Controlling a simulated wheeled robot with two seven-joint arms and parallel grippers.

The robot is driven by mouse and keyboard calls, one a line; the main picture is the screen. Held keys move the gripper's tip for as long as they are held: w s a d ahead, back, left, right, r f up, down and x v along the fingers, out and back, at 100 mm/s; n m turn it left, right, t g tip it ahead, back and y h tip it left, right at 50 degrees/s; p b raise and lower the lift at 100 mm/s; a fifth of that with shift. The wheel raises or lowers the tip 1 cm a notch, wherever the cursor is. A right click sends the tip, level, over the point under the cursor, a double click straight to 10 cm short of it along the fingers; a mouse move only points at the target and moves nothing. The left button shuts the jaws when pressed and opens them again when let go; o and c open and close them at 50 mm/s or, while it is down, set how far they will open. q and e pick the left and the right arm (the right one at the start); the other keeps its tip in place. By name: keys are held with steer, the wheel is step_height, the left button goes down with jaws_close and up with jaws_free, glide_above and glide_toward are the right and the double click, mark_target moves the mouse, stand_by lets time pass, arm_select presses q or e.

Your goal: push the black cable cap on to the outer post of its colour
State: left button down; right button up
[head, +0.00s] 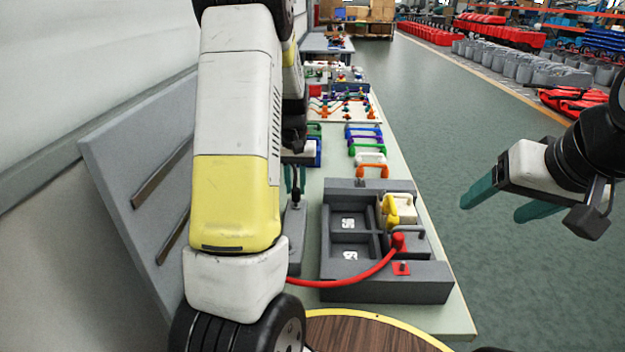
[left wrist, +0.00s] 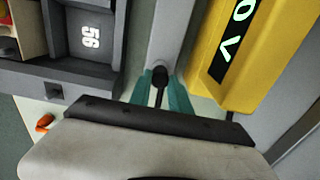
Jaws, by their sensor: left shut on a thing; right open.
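My left gripper (head: 295,182) is mostly hidden behind my own arm in the head view. Its teal fingers (left wrist: 165,98) are shut on the black cable cap (left wrist: 160,76) in the left wrist view. The cap is over or near a long grey bar (head: 291,240) left of the grey box; I cannot tell whether they touch. A black outer post cannot be made out for certain. My right gripper (head: 492,210) is open and empty, right of the table. A red cap (head: 398,241) on a red cable stands by a red square with a dark post (head: 401,268).
The grey compartment box (head: 345,290) has numbered wells and a yellow handle-like piece (head: 391,208). Coloured handles (head: 370,171) stand behind it. A sloping grey panel (head: 130,165) is at left. The red cable (head: 335,283) crosses the box front. The right aisle is clear.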

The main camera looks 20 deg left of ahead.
arm_select(q)
steer(key=shift+r, duration=1.5)
steer(key=shift+r+n, duration=1.1)
steer(key=shift+r, duration=1.25)
steer(key=w+d, duration=0.2)
steer(key=d, duration=0.6)
steer(key=w+d, duration=0.3)
steer(key=d, duration=0.5)
steer(key=w+d, duration=0.2)
steer(key=d, duration=0.6)
steer(key=shift+w, duration=0.2)
steer(key=shift+a, duration=0.1)
steer(key=shift+f, duration=2.25)
steer(key=shift+f, duration=0.25)
